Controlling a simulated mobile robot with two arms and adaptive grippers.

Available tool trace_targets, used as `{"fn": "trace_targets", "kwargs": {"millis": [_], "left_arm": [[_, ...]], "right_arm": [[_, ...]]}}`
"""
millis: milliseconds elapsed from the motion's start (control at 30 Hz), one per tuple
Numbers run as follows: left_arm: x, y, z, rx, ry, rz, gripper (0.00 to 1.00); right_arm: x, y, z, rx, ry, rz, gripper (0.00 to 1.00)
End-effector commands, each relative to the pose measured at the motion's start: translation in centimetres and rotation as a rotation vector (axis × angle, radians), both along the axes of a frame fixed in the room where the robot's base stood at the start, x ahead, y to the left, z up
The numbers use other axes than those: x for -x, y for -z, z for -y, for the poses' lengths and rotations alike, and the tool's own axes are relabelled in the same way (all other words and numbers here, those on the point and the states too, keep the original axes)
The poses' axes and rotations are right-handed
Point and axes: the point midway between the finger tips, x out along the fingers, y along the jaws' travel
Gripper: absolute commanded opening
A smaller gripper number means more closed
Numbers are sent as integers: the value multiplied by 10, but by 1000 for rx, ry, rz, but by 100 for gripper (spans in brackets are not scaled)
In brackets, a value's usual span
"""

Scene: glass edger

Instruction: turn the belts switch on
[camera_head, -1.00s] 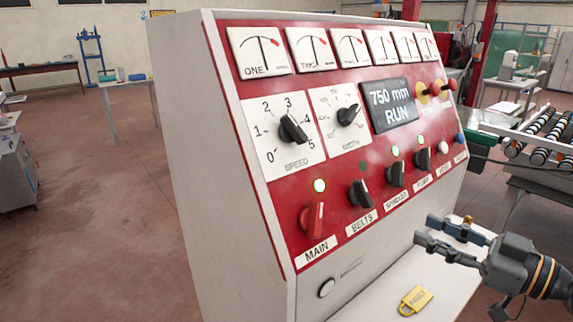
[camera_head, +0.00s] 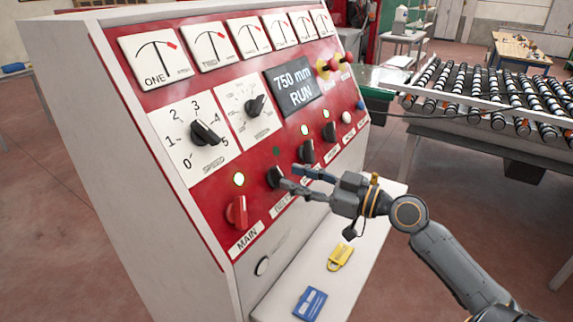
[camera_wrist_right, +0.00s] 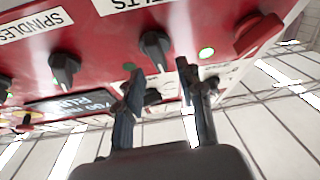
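The belts switch (camera_head: 275,177) is a black rotary knob on the red panel, between the red main knob (camera_head: 236,212) and the spindles knob (camera_head: 306,151). The belts lamp (camera_head: 276,150) above it is dark green and unlit. The lamps over main and spindles glow. My right gripper (camera_head: 290,178) is open at the belts switch, its fingers partly covering the label. In the right wrist view, the belts switch (camera_wrist_right: 157,48) stands just ahead, roughly between the two separated fingertips; I cannot tell whether they touch it. My left gripper is out of view.
The display (camera_head: 293,88) reads 750 mm RUN. Red and yellow buttons (camera_head: 334,66) sit right of it. A yellow padlock (camera_head: 340,257) and a blue tag-like item (camera_head: 310,303) lie on the ledge below. A roller conveyor (camera_head: 490,90) stands at the right.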

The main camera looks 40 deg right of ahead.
Motion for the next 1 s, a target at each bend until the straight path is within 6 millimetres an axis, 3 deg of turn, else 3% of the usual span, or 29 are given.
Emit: {"fn": "trace_targets", "kwargs": {"millis": [33, 233, 633, 800, 1000], "left_arm": [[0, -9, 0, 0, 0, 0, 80], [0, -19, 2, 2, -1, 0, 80], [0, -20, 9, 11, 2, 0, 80], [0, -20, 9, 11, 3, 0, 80], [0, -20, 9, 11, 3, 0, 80]], "right_arm": [[-6, -5, -3, 0, -1, 1, 38], [-22, -3, -11, -1, 0, 0, 38], [-27, 0, -13, 0, 0, 0, 38], [-26, 0, -13, 0, 0, 0, 3], [-26, 0, -13, -1, 0, 0, 0]]}}
